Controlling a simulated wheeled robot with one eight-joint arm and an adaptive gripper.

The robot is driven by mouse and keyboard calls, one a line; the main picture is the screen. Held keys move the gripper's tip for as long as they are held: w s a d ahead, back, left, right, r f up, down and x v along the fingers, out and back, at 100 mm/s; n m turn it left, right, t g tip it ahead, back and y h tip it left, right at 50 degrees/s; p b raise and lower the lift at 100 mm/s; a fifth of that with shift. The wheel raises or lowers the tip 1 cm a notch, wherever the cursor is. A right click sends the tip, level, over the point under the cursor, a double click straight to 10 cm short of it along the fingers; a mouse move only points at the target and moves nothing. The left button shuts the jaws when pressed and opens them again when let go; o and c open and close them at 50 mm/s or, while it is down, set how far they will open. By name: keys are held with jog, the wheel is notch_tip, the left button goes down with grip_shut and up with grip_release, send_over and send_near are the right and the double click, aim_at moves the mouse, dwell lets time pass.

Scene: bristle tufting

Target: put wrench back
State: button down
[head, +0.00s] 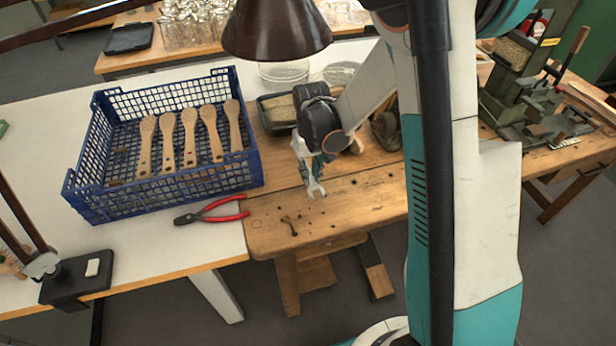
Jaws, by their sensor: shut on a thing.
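My gripper (308,158) is above the wooden workbench (360,200), just right of the blue crate, pointing down. It is shut on a slim silver wrench (316,188), whose forked open end shows below the fingers. The rest of the wrench is hidden by the gripper. I cannot tell whether its lower end touches the bench top or hangs just above it.
A blue crate (165,202) with several wooden brush handles stands left. Red-handled pliers (222,208) lie before it. A dark tray (275,112) is behind my gripper. A brown lamp shade (277,30) hangs above. A green machine (525,95) stands right.

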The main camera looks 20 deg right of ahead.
jog(key=shift+w, duration=0.9)
jog(key=shift+w+f+b, duration=0.15)
jog(key=shift+f+b, duration=0.95)
jog(key=shift+f, duration=0.65)
jog(key=shift+f, duration=0.15)
jog(key=c, duration=1.5)
grip_release()
jog(key=shift+c, duration=0.2)
